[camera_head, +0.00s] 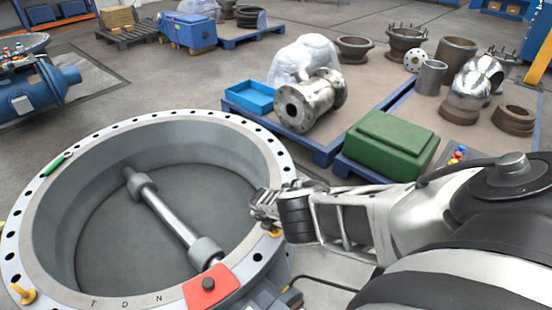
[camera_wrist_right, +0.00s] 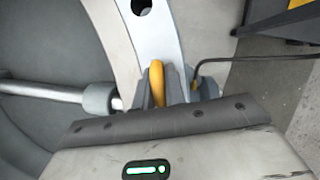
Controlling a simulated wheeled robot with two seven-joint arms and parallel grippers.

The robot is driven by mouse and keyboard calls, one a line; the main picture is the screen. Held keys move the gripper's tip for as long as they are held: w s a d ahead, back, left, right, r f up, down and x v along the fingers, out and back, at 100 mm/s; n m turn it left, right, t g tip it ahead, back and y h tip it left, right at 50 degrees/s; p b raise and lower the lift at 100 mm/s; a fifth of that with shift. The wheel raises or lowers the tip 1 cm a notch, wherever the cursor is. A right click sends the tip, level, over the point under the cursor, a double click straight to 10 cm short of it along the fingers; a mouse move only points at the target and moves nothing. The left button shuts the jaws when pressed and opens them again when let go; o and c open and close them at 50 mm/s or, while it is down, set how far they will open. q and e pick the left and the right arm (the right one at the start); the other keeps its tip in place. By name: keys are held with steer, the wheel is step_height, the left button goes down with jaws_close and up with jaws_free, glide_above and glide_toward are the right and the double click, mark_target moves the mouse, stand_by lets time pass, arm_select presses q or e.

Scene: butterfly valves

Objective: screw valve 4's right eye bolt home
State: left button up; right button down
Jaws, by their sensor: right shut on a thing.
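The large round valve body (camera_head: 150,120) lies flat, its flange ring full of holes and a shaft (camera_head: 170,217) across its bore. My right gripper (camera_head: 262,210) is at the right side of the flange. In the right wrist view, its jaws (camera_wrist_right: 162,92) are shut on a yellow eye bolt (camera_wrist_right: 157,82), seen edge-on between the fingers. In the head view a yellow part of that bolt (camera_head: 276,233) shows just below the gripper at the flange. Its thread and seat are hidden. Another yellow eye bolt (camera_head: 25,294) stands at the flange's lower left. My left gripper is not in view.
A red pad (camera_head: 211,287) lies on the flange near the shaft's end. A green-handled tool (camera_head: 55,161) lies on the far left rim. A black cable (camera_head: 325,283) runs right of the valve. Pallets with a green box (camera_head: 390,143) and metal parts stand behind.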

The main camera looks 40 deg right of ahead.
steer(key=c, duration=1.5)
jaws_free()
steer(key=shift+o, duration=0.2)
